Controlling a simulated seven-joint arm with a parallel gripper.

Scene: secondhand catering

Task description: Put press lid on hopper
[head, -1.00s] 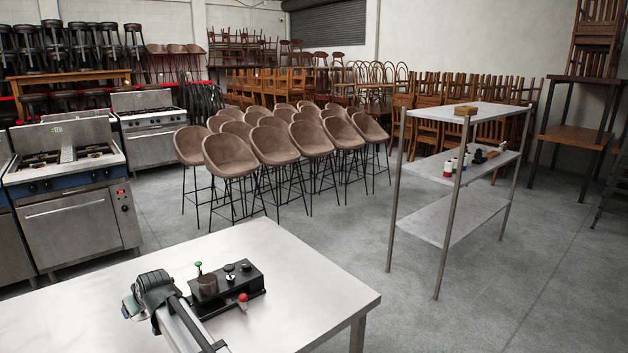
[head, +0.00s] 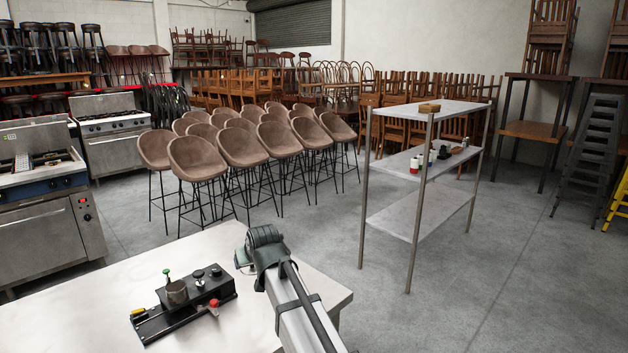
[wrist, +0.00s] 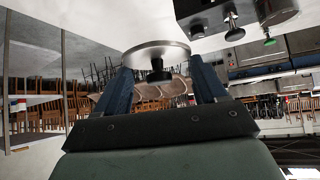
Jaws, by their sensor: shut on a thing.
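My gripper (head: 262,240) is over the right part of the steel table, to the right of the black press (head: 205,298). In the wrist view its blue fingers (wrist: 160,68) are shut on the press lid (wrist: 150,50), a round silvery disc with a black knob. The lid is hidden in the head view. The hopper (head: 176,291), a small brownish cup, stands on the press beside a green-topped knob (head: 167,273) and black knobs. Its top looks uncovered. Part of the press (wrist: 225,12) also shows at the top right of the wrist view, apart from the lid.
The steel table (head: 90,310) is clear around the press. A red knob (head: 213,303) and a yellow-tipped part (head: 137,311) stick out from the press. A metal shelf rack (head: 400,165), bar stools (head: 200,160) and cookers (head: 45,220) stand beyond the table.

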